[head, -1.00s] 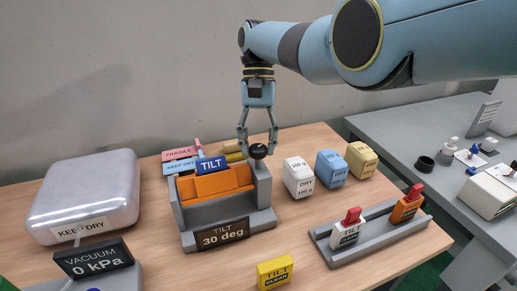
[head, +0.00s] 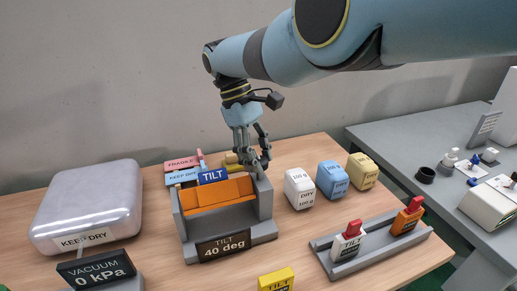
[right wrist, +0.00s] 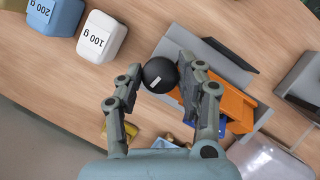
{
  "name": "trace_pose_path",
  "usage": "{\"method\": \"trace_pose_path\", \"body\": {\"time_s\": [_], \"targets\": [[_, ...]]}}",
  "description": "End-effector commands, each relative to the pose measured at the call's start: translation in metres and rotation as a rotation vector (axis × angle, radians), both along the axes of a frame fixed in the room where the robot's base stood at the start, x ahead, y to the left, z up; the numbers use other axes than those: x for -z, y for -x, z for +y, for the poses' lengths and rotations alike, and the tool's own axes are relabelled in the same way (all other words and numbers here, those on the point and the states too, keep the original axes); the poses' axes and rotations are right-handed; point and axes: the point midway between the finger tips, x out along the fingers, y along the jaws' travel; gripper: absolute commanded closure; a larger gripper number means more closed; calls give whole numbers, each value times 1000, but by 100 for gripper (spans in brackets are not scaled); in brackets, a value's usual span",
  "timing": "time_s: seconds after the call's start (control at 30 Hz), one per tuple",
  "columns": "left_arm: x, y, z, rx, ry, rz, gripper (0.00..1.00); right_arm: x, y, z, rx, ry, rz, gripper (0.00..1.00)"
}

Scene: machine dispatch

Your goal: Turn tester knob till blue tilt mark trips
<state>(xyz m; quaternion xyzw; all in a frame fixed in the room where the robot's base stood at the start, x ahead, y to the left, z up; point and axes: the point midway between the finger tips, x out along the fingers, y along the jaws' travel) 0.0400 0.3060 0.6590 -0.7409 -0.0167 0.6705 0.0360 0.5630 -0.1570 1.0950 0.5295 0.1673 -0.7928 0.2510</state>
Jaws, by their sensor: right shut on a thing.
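The grey tilt tester (head: 185,242) stands mid-table with an orange cradle (head: 215,194) in it. Its display (head: 223,245) reads "TILT 40 deg". The blue TILT mark (head: 212,176) is at the cradle's back. Whether it has tripped I cannot tell. The black knob (right wrist: 160,75) is on the tester's right side post and is mostly hidden by fingers in the head view. My right gripper (head: 258,165) is shut on the knob, with one finger on each side of it in the right wrist view (right wrist: 160,82). My left gripper is not in view.
Right of the tester stand white (head: 299,188), blue (head: 331,180) and yellow (head: 363,170) weights. A grey tray (head: 375,238) holds two red-topped blocks. A yellow TILT block (head: 277,281) is in front. A silver case (head: 88,205) and vacuum display (head: 96,270) are left.

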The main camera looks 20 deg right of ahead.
Motion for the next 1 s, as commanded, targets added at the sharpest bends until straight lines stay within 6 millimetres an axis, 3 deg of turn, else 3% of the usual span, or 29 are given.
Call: {"method": "trace_pose_path", "body": {"time_s": [0.33,0.7,1.0], "targets": [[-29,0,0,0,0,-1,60,-2,1,3,-322,-1,-3,94],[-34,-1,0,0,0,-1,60,0,2,3,-584,-1,-2,94],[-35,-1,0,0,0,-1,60,0,2,3,-681,-1,-1,94]]}}
